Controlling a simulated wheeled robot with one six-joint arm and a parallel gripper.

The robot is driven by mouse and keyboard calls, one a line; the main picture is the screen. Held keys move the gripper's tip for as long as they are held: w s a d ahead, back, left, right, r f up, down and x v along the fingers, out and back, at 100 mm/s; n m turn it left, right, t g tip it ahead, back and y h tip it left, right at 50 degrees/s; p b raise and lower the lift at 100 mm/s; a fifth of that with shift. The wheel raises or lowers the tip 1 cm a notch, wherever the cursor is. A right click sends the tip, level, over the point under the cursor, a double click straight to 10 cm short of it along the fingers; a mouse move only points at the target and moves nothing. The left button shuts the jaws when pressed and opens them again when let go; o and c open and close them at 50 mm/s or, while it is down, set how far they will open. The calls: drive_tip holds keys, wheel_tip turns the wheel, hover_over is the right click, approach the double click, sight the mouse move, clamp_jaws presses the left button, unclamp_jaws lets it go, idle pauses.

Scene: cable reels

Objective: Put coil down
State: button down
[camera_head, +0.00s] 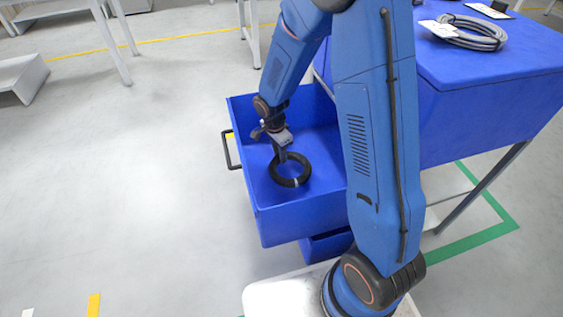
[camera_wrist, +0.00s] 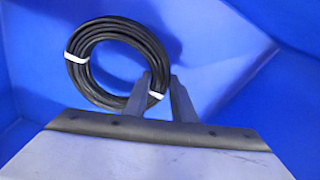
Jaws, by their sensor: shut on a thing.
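A black cable coil (camera_head: 290,183) with white ties is inside the open blue drawer (camera_head: 268,228). My gripper (camera_head: 284,158) reaches down into the drawer and is shut on the rim of the coil. In the wrist view, the coil (camera_wrist: 84,45) shows its round face, and my gripper's fingers (camera_wrist: 165,92) meet its lower right side beside a white tie. I cannot tell whether the coil touches the drawer floor.
The drawer has a black handle (camera_head: 228,150) on its left side. The blue workbench (camera_head: 490,70) stands at the right, with a grey cable coil (camera_head: 474,34) and a white label on top. Open grey floor lies to the left.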

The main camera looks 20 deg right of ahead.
drive_tip(key=shift+f, duration=2.05)
drive_tip(key=shift+f, duration=0.1)
drive_tip(key=c, duration=1.5)
unclamp_jaws()
